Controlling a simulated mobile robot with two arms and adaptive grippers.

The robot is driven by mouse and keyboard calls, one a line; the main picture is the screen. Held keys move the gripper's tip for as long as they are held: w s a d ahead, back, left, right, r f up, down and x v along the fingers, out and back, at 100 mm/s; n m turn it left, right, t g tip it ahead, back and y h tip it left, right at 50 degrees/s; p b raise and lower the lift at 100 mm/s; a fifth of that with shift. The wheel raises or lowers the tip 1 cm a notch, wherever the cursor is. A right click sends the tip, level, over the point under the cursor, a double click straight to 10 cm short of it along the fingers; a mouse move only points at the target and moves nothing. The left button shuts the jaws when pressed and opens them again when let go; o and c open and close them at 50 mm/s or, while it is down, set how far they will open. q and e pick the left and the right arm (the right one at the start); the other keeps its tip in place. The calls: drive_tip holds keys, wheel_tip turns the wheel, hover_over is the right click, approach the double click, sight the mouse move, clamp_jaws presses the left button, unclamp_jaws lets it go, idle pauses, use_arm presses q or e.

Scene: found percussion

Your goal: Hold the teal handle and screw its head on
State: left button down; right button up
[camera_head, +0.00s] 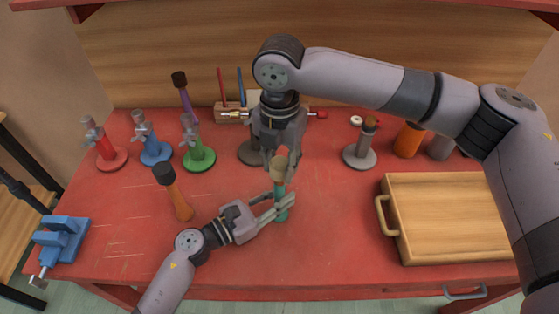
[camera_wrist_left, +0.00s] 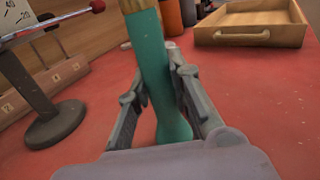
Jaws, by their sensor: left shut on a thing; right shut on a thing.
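The teal handle (camera_head: 281,213) stands upright on the red bench; in the left wrist view it is a tall teal shaft (camera_wrist_left: 158,80) flaring at the foot. My left gripper (camera_head: 277,208) comes in low from the left, shut around the handle, one finger on each side. A tan-brown head (camera_head: 280,162) sits at the handle's top; its lower edge (camera_wrist_left: 137,6) shows in the left wrist view. My right gripper (camera_head: 281,152) points down from above and is shut on the head. Its fingers partly hide the head, so I cannot tell how tightly head and handle meet.
A blue vise (camera_head: 62,240) sits at the left edge. A wooden tray (camera_head: 450,255) fills the right. The front middle is bare.

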drive_tip(key=shift+f, duration=0.55)
